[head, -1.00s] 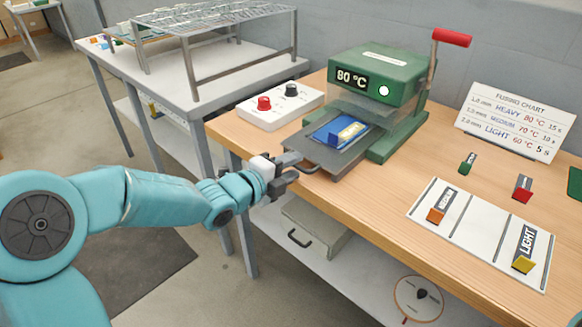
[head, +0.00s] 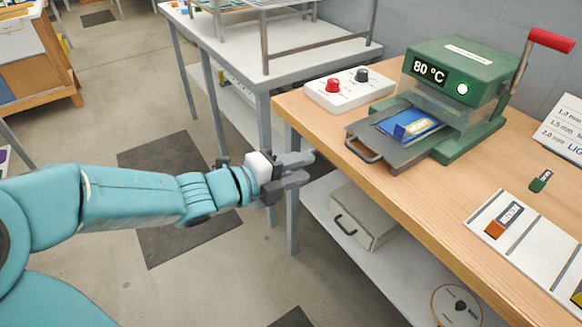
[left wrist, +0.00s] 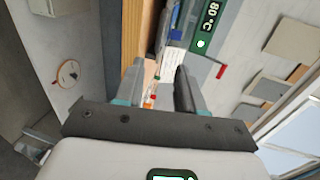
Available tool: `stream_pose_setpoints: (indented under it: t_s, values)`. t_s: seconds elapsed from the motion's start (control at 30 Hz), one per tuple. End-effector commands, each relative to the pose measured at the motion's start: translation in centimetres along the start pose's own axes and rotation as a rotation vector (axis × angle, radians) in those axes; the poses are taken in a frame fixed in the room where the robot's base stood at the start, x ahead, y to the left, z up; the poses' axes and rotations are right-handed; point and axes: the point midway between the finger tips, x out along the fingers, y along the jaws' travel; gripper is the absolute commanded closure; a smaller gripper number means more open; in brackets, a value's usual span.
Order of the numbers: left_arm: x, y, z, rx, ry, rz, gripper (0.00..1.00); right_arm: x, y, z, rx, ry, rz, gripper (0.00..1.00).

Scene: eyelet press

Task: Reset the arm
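My left arm reaches in from the left in the head view. Its gripper (head: 305,169) is in the air in front of the wooden bench's left edge, left of the press tray's handle and apart from it. The fingers are spread with nothing between them. The left wrist view shows the two fingertips (left wrist: 160,80) apart and empty too. My right gripper is in neither view.
The green press (head: 455,75) reads 80 °C, its red-handled lever up. A control box (head: 345,92), wooden bench (head: 440,205) and grey table (head: 285,50) stand close by.

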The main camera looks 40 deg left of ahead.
Motion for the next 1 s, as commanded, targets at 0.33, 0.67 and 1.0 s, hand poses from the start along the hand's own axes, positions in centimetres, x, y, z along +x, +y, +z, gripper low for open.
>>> stream_pose_setpoints:
  t_s: [0.33,0.67,1.0]
  values:
    - [-1.8,0.0,-0.1,0.0,0.002,0.001,0.62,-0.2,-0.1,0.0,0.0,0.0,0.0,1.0]
    - [-1.7,0.0,0.0,0.0,0.001,0.0,0.62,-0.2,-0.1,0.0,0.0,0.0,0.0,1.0]
    - [3.3,4.3,-5.5,-0.177,0.201,0.156,0.62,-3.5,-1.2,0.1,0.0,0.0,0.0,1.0]
